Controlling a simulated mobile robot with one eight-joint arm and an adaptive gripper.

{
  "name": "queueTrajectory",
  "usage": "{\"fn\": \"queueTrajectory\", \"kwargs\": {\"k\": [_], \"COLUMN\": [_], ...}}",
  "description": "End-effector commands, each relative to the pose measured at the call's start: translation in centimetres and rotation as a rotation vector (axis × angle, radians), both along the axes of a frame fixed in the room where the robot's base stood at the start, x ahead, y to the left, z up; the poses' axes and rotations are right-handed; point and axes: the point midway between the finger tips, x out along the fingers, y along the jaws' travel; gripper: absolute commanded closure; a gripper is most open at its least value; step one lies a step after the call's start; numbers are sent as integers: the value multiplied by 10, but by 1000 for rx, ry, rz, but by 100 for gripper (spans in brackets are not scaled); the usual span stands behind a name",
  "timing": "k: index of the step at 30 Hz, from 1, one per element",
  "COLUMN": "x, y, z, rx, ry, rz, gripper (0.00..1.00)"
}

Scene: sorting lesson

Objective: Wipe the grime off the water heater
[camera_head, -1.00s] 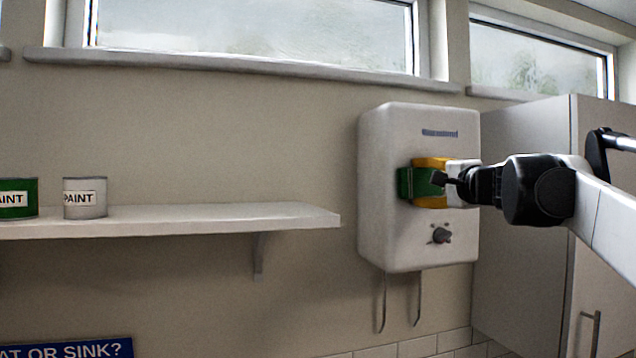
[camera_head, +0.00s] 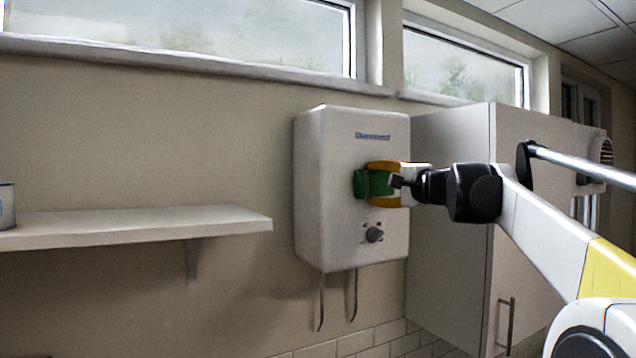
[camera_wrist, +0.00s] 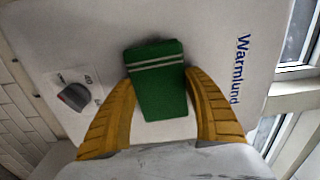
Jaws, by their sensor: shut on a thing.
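The white water heater (camera_head: 335,235) hangs on the wall, with blue lettering near its top and a grey knob low on its front. It fills much of the wrist view (camera_wrist: 225,30). My gripper (camera_head: 382,184) is shut on a green sponge (camera_head: 362,184) at the middle of the heater's front. In the wrist view, the sponge (camera_wrist: 158,90) has pale stripes and sits between the yellow fingers. It is at or very near the heater's face; exact contact is unclear. A dark patch shows along its far edge; I cannot tell grime from shadow. The sponge hides the surface behind it.
A white shelf (camera_head: 140,222) stands out from the wall left of the heater, with part of a grey can (camera_head: 6,207) on it. A tall grey cabinet (camera_head: 450,200) stands close on the heater's right. Two pipes (camera_head: 321,300) hang below the heater.

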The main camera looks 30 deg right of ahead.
Motion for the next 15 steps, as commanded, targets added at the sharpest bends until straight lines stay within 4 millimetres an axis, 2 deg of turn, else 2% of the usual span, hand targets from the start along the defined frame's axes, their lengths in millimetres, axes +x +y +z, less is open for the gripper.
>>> {"fn": "queueTrajectory", "kwargs": {"k": [8, 15], "x": [0, 1], "y": [-12, -35], "z": [0, 1], "rx": [0, 0], "ry": [0, 0], "rz": [-1, -2], "gripper": [65, 65]}}
